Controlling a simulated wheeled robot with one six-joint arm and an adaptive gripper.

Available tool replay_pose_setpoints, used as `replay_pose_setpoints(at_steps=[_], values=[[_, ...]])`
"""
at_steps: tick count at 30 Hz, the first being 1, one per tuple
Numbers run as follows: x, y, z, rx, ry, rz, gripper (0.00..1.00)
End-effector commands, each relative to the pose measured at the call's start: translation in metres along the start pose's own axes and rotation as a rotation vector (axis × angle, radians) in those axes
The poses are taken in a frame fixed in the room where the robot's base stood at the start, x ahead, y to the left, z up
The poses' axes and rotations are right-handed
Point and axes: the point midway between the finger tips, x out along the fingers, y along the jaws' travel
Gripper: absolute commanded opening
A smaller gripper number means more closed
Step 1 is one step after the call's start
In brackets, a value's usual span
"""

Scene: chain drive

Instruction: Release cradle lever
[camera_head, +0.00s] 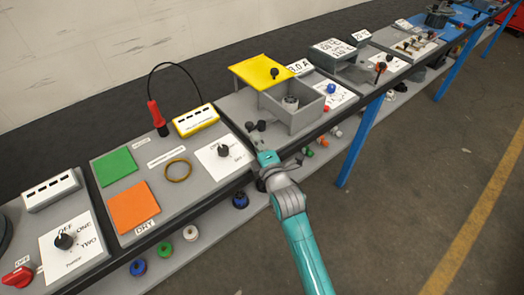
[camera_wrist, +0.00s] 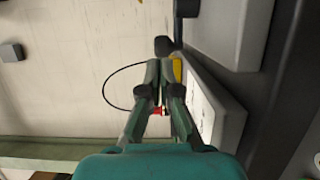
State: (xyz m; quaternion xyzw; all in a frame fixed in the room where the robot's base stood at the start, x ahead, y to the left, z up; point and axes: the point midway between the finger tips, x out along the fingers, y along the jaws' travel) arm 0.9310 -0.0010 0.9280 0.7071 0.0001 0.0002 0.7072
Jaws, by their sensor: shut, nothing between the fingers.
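A lever with a dark round knob (camera_head: 250,126) stands at the left end of the station with the grey open-topped box (camera_head: 298,117); I take it to be the cradle lever. In the wrist view a dark knob (camera_wrist: 163,46) is just beyond my fingertips, beside a dark stem (camera_wrist: 184,12). My gripper (camera_head: 262,146) is at the front edge of the bench, close to that knob. In the wrist view my gripper (camera_wrist: 160,72) has its fingers together with nothing between them. I cannot tell whether they touch the knob. The lever's base is partly hidden.
To the left are a yellow-edged socket strip (camera_head: 196,121), a red-handled tool (camera_head: 157,116) with a looped black cable, and a dial card (camera_head: 223,156). The aisle floor at right is clear.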

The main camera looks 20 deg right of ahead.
Motion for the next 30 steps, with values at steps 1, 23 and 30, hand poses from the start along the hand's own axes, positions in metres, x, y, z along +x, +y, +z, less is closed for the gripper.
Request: replay_pose_setpoints(at_steps=[1,23,30], values=[[0.008,0.000,0.000,0.000,0.000,0.000,0.00],[0.031,0.000,0.000,0.000,0.000,0.000,0.00],[0.033,0.000,-0.003,0.001,0.001,0.000,0.00]])
